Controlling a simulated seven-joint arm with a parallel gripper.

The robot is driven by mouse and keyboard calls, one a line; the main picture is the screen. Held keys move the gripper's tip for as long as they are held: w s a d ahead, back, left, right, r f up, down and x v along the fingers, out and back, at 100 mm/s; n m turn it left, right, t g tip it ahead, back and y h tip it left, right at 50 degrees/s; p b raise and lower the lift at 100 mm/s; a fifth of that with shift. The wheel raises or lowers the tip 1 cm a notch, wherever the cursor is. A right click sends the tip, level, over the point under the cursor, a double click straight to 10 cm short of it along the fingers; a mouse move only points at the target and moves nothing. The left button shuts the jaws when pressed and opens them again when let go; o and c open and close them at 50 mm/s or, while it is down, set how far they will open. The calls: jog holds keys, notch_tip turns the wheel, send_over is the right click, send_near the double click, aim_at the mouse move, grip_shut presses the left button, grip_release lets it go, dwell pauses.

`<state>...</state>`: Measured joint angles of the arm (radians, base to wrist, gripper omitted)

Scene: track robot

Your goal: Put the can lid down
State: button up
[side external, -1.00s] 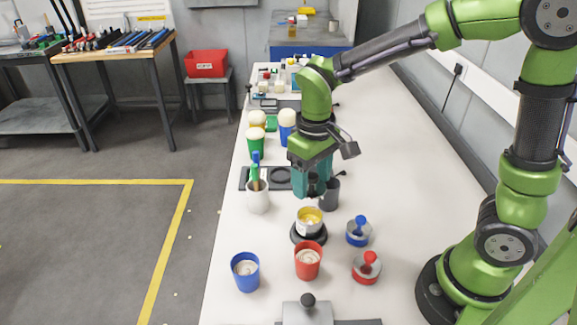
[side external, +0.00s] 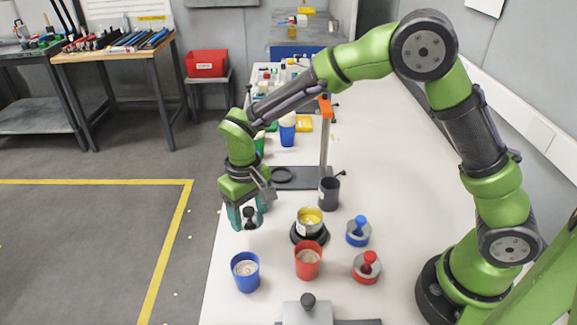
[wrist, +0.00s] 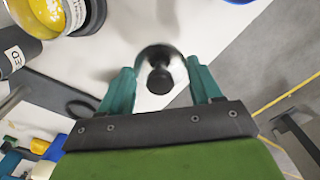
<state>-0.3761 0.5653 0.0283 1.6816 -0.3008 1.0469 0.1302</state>
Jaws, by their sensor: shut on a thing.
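My gripper (side external: 247,215) is shut on the can lid (wrist: 157,58), a pale disc with a black knob. In the wrist view the lid sits between the teal fingertips, knob towards the camera. In the side view the black knob (side external: 250,217) shows between the fingers, near the table's left edge; most of the lid is hidden. I cannot tell whether the lid touches the table. An open can of yellow paint (side external: 309,218) stands to the right on a round black base, and also shows in the wrist view (wrist: 38,18).
A blue cup (side external: 245,272) and a red cup (side external: 308,262) stand in front. Blue-knobbed (side external: 358,232) and red-knobbed (side external: 367,268) lids lie to the right. A dark cup (side external: 329,192) and a stand with an orange clamp (side external: 325,107) are behind. The right tabletop (side external: 420,205) is clear.

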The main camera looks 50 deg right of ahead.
aim_at(250, 219)
jog(key=shift+f, duration=2.6)
jog(key=o, duration=1)
jog(key=shift+f, duration=0.15)
